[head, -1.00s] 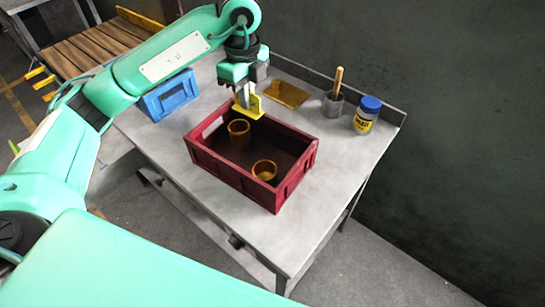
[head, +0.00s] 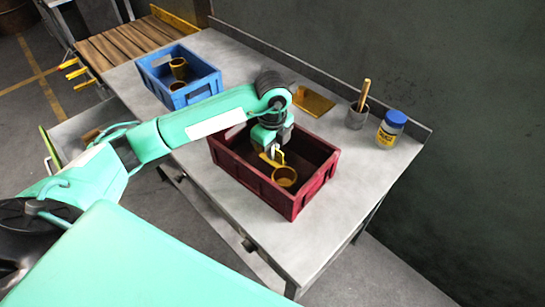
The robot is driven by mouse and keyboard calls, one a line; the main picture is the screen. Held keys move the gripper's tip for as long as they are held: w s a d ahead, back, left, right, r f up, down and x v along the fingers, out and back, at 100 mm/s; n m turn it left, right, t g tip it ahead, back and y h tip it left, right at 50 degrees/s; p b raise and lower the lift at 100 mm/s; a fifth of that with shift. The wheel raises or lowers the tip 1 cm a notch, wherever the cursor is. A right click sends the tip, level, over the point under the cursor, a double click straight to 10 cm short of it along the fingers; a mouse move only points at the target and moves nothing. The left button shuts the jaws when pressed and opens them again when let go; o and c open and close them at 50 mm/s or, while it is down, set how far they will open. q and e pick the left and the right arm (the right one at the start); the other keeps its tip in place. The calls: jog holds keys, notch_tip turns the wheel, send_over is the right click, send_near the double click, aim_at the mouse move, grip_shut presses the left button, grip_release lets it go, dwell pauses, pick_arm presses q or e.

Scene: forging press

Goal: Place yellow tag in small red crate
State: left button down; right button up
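The yellow tag (head: 269,160) is at the fingertips of my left gripper (head: 275,152), within the outline of the red crate (head: 252,180). The gripper appears shut on the tag's upright part and points down into the crate. I cannot tell whether the tag touches the crate floor. The red crate stands on the grey table, with a brass-coloured cup (head: 284,176) inside, just in front of the tag. My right gripper is not in view.
A blue crate (head: 205,92) holding two brass-coloured cups stands at the back left of the table. A yellow plate (head: 314,103), a grey pot (head: 356,118) with a wooden handle and a blue-lidded jar (head: 390,130) stand behind the red crate. The table's front right is clear.

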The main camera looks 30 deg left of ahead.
pick_arm(q)
notch_tip(320, 180, down, 3)
jog(key=shift+r, duration=0.1)
jog(key=shift+f, duration=0.6)
jog(key=c, duration=1.6)
grip_release()
jog(key=shift+c, duration=0.2)
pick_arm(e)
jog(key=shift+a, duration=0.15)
pick_arm(q)
jog(key=shift+r, duration=0.1)
